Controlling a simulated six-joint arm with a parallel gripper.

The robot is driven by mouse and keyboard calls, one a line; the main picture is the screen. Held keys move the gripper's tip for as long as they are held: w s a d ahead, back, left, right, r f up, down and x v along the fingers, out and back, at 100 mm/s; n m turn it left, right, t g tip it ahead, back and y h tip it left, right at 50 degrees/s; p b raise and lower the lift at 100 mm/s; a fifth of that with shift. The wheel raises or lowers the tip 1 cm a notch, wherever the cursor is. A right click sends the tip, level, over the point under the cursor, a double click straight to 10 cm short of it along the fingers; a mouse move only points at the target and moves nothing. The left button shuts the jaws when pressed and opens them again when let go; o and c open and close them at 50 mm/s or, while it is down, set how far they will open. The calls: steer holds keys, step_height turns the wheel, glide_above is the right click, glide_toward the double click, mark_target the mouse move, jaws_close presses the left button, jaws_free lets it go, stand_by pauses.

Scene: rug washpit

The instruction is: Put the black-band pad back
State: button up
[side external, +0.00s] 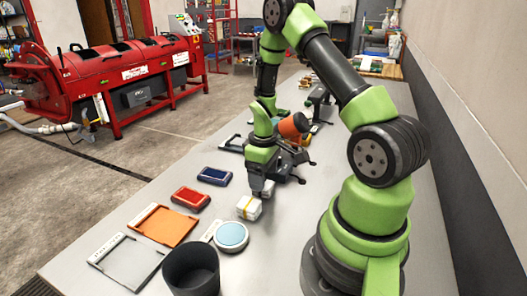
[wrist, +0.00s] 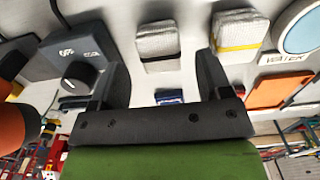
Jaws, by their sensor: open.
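The black-band pad (wrist: 158,40) is a pale grey block with a dark band across it. In the wrist view it lies between the lines of my gripper's fingers (wrist: 162,60), with a gap on both sides. In the side external view a white block that seems to be this pad (side external: 268,188) shows at my gripper (side external: 260,190), partly hidden by it. My gripper is open, and its exact height over the pad is unclear. A similar pad with a yellow band (wrist: 238,32) lies beside it; it also shows in the side external view (side external: 249,207).
An orange tray (side external: 163,226) and a grey tray (side external: 125,262) lie at the front left. A round blue-topped device (side external: 231,236) and a dark bin (side external: 192,268) stand nearby. Red (side external: 190,198) and blue (side external: 214,176) cases lie left. A grey knobbed box (wrist: 75,65) is left in the wrist view.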

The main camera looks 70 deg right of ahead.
steer(key=a+r+m+t, duration=0.15)
steer(key=a+r, duration=0.25)
steer(key=r, duration=0.6)
steer(key=a+r+t, duration=0.2)
steer(key=a+r, duration=0.2)
steer(key=r, duration=0.6)
steer(key=s+a+r+m+t+y, duration=0.2)
steer(key=s+a+r+t, duration=0.1)
steer(key=s+a+r, duration=0.4)
steer(key=s+a, duration=0.2)
steer(key=a, duration=0.1)
steer(key=shift+s+a+t, duration=0.3)
steer(key=shift+a+t, duration=0.05)
steer(key=shift+a, duration=0.05)
